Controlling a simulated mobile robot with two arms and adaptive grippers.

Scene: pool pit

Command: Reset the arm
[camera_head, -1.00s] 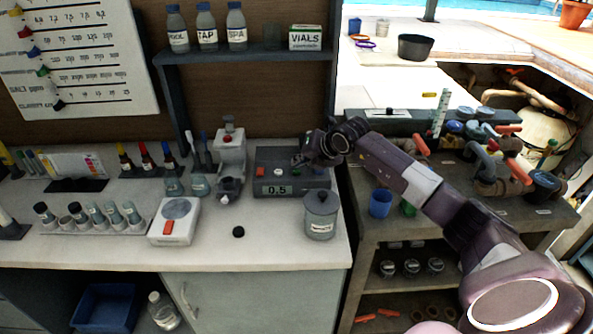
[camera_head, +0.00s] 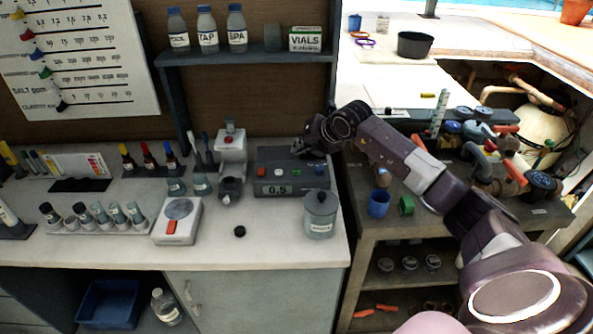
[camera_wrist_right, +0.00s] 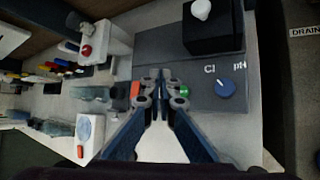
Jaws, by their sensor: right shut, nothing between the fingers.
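My right gripper (camera_head: 304,149) is in the head view, at the end of the arm coming in from the right. It hovers above the back part of a dark grey meter box (camera_head: 266,180) whose display reads 0.5. In the right wrist view the fingers (camera_wrist_right: 160,84) are shut together with nothing between them, over the same box (camera_wrist_right: 215,75). A red button (camera_wrist_right: 135,89) and a green button (camera_wrist_right: 184,90) show on either side of the fingertips, and a blue knob (camera_wrist_right: 225,88) lies to their right. The left gripper is out of view.
A small black cap (camera_head: 239,231) lies on the bench. A white device (camera_head: 231,147) stands left of the box. The shelf (camera_head: 245,56) with bottles is above. A blue cup (camera_head: 378,203) stands on the right cart.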

